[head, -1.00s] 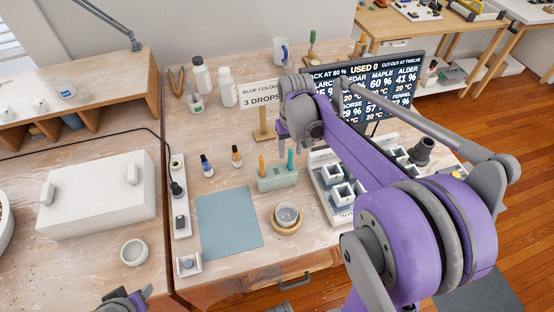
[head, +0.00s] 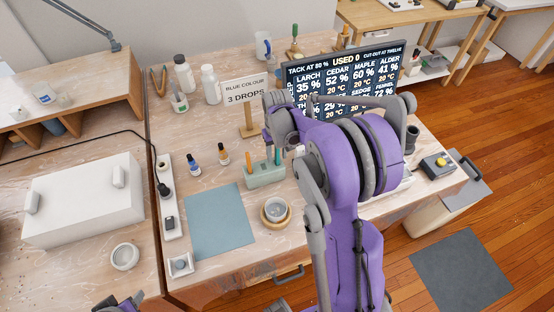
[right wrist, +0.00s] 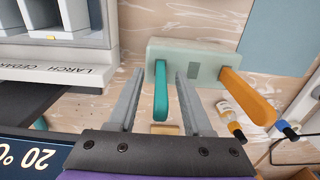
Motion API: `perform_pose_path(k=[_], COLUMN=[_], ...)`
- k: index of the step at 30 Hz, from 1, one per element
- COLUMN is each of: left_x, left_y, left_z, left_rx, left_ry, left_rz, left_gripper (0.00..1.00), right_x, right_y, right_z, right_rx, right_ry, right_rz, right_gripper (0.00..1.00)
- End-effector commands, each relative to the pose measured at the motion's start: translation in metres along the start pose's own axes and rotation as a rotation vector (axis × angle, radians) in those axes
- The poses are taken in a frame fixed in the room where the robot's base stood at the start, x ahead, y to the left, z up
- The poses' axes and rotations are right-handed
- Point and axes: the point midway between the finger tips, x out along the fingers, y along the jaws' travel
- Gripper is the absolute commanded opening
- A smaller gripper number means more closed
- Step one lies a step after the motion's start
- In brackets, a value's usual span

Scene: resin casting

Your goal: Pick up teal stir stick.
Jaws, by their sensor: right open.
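The teal stir stick (head: 278,158) stands upright in a pale green holder (head: 264,176), beside an orange stick (head: 249,164). In the right wrist view the teal stick (right wrist: 160,95) shows between the two fingers of my right gripper (right wrist: 158,80), with a gap on each side. The right gripper (head: 270,138) is open and empty, above the holder. The holder (right wrist: 200,58) and the orange stick (right wrist: 246,96) lie beyond the fingers, the orange one outside them. My left gripper (head: 122,302) shows only in part at the bottom edge; its jaws are unclear.
A cup on a wooden ring (head: 275,211) and a blue mat (head: 219,222) are in front of the holder. Two small dropper bottles (head: 194,165) stand left of it. A sign (head: 245,90) and a screen (head: 345,78) stand behind.

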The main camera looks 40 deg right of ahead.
Motion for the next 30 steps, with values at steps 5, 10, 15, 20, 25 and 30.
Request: perform_pose_path(k=[5, 10, 15, 20, 25, 30], left_x=[0.0005, 0.0005, 0.0005, 0.0005, 0.0005, 0.0005], left_y=[0.0, 0.0, 0.0, 0.0, 0.0, 0.0], left_z=[0.0006, 0.0006, 0.0006, 0.0006, 0.0006, 0.0006], left_rx=[0.0, 0.0, 0.0, 0.0, 0.0, 0.0], left_ry=[-0.001, -0.001, -0.001, 0.0, -0.001, -0.001], left_rz=[0.0, 0.0, 0.0, 0.0, 0.0, 0.0], left_gripper=[0.5, 0.5, 0.5, 0.5, 0.5, 0.5], right_x=[0.0129, 0.0129, 0.0127, 0.0127, 0.0126, 0.0126], right_y=[-0.0003, -0.0004, -0.0004, -0.0004, -0.0004, -0.0004], right_z=[0.0004, 0.0005, 0.0004, 0.0004, 0.0004, 0.0004], right_rx=[0.0, 0.0, 0.0, 0.0, 0.0, 0.0], right_ry=[0.0, 0.0, 0.0, 0.0, 0.0, 0.0], right_rz=[0.0, 0.0, 0.0, 0.0, 0.0, 0.0], right_gripper=[0.5, 0.5, 0.23, 0.0, 0.0, 0.0])
